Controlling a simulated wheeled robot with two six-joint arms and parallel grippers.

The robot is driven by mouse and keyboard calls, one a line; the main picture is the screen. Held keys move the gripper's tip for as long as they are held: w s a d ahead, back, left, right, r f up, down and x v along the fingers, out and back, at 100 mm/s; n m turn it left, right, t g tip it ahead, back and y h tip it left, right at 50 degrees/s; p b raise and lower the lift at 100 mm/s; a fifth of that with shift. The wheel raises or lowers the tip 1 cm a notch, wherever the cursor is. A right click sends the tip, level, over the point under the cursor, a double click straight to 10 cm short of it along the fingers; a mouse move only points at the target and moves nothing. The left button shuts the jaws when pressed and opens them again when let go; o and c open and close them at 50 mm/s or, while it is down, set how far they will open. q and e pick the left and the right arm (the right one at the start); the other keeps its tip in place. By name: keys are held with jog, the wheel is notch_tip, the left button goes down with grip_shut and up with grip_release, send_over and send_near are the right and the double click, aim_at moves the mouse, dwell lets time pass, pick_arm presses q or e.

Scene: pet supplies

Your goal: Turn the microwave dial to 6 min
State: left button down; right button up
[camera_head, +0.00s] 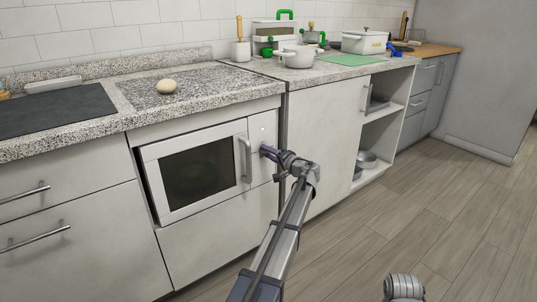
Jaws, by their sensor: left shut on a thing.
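The white microwave (262,127) is built into the cabinet front below the counter. It has a dark door window (195,172) and a vertical door handle (245,160), and the door is shut. My left gripper (265,151) is at the control panel, right of the handle. It is shut on the microwave dial, which its fingers hide. The dial's mark and numbers cannot be read. My right gripper is not in view; a round grey part of my own body shows at the bottom edge.
A round pale bun-like object (167,86) lies on the granite counter above the microwave. A white pot (298,57) and a green board (350,59) are further right. Open shelves (381,123) are in the cabinet at right. The wooden floor in front is clear.

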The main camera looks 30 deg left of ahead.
pick_arm(q)
jog(key=m, duration=0.4)
jog(key=shift+f, duration=0.1)
jog(key=m+y+b, duration=0.1)
jog(key=m, duration=0.2)
jog(key=shift+d+m+g, duration=0.1)
jog(key=shift+m+g, duration=0.2)
jog(key=m+b, duration=0.1)
jog(key=m, duration=0.3)
jog(key=shift+f, duration=0.1)
jog(key=m, duration=0.4)
jog(key=shift+y+b, duration=0.3)
jog(key=shift+b, duration=0.05)
jog(key=m, duration=0.4)
jog(key=shift+m+b, duration=0.35)
jog(key=shift+m, duration=0.05)
jog(key=m, duration=0.3)
jog(key=shift+m+t, duration=0.4)
jog(key=m, duration=0.3)
jog(key=shift+m+t+b, duration=0.3)
jog(key=shift+m+b, duration=0.1)
jog(key=shift+m, duration=1.9)
jog(key=shift+t, duration=0.3)
